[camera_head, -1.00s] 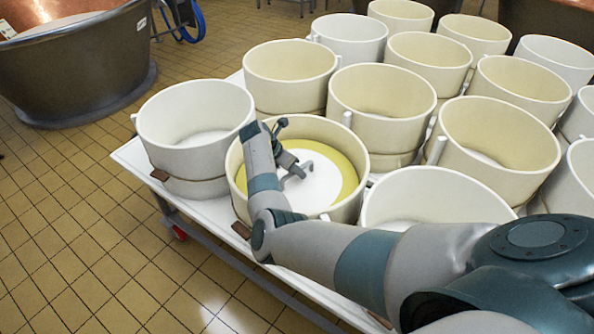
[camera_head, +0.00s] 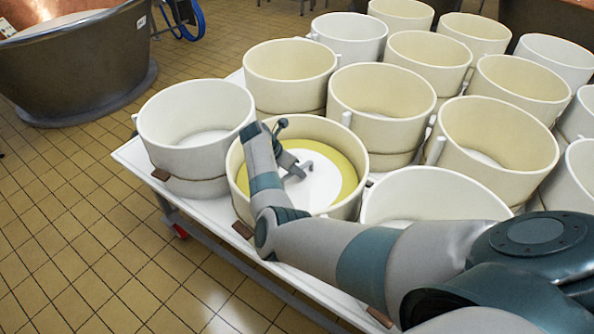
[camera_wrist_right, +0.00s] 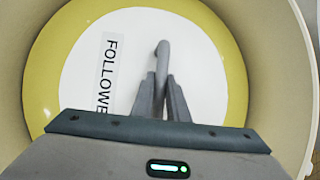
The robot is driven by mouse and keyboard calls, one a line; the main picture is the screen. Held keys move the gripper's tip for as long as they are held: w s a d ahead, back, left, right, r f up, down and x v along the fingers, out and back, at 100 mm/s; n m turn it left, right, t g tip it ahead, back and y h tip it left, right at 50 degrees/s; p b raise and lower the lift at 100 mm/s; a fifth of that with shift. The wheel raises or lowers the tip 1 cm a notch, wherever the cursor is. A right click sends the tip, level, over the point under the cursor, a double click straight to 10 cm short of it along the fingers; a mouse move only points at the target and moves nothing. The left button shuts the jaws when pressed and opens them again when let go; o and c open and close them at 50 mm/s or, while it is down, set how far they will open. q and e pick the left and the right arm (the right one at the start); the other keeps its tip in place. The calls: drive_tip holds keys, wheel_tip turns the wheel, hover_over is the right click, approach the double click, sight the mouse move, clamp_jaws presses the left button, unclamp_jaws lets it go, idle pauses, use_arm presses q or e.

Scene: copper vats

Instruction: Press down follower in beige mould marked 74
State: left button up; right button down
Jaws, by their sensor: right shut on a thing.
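The follower (camera_head: 318,194) is a white disc lying inside a beige mould (camera_head: 348,208) at the front of the trolley. A yellow ring shows around it. The right wrist view shows the follower (camera_wrist_right: 205,65) with a "FOLLOWER" label (camera_wrist_right: 107,75), partly hidden by my gripper. A grey bar-like handle (camera_wrist_right: 162,52) stands up from its middle. My right gripper (camera_head: 296,172) reaches down into the mould, and its fingers (camera_wrist_right: 163,88) are shut on the handle. No number 74 is readable on the mould. My left gripper is not in view.
Several beige and white moulds stand close around, with a white one (camera_head: 195,112) at the left and another (camera_head: 432,186) at the right. They stand on a white trolley top (camera_head: 135,160). A copper vat (camera_head: 75,65) stands back left. The tiled floor at left is clear.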

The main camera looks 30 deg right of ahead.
drive_tip(key=shift+s+a+f, duration=0.2)
drive_tip(key=shift+s+f, duration=0.05)
drive_tip(key=shift+f, duration=0.15)
drive_tip(key=c, duration=1.7)
unclamp_jaws()
drive_tip(key=shift+o, duration=0.3)
drive_tip(key=shift+r, duration=0.2)
drive_tip(key=shift+d, duration=0.1)
drive_tip(key=shift+w+d+r, duration=0.1)
drive_tip(key=shift+w, duration=0.15)
